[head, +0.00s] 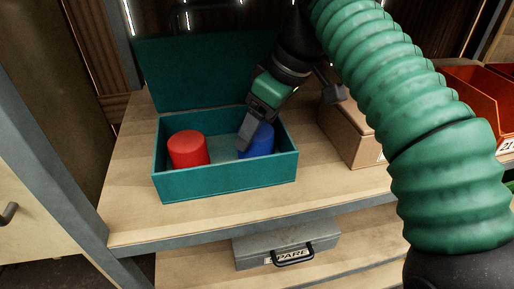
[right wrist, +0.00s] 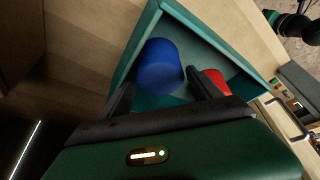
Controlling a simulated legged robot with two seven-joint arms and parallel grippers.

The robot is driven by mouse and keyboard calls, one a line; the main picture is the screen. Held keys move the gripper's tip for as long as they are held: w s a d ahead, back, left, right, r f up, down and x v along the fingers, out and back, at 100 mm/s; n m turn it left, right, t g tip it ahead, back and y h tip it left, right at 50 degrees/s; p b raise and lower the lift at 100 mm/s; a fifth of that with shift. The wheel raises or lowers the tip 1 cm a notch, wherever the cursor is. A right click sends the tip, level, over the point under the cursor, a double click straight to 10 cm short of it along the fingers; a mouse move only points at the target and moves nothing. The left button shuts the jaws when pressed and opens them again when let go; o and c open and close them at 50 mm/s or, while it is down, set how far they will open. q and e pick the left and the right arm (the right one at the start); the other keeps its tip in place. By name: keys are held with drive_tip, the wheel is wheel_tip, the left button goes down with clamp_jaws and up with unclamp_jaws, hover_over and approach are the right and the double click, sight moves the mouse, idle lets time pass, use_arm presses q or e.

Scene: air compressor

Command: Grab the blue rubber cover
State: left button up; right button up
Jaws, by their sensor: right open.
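The blue rubber cover (head: 262,141) stands in the right part of an open teal box (head: 228,181). A red cover (head: 187,149) stands in the left part of the same box. My right gripper (head: 244,140) reaches down into the box at the blue cover, and its finger hides part of the cover's left side. In the right wrist view the gripper (right wrist: 158,92) is open, with the blue cover (right wrist: 160,62) just ahead of and between its fingertips. The red cover (right wrist: 216,82) shows beyond the right-hand finger there. My left gripper is not in view.
The box stands on a wooden shelf (head: 130,213), its lid (head: 190,72) raised at the back. A cardboard box (head: 350,137) stands close on the right, with orange bins (head: 480,98) farther right. A grey case (head: 287,246) lies on the shelf below.

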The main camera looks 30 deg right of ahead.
drive_tip(key=shift+w+a, duration=0.15)
drive_tip(key=c, duration=1.4)
drive_tip(key=shift+r+p, duration=0.15)
drive_tip(key=shift+p, duration=0.15)
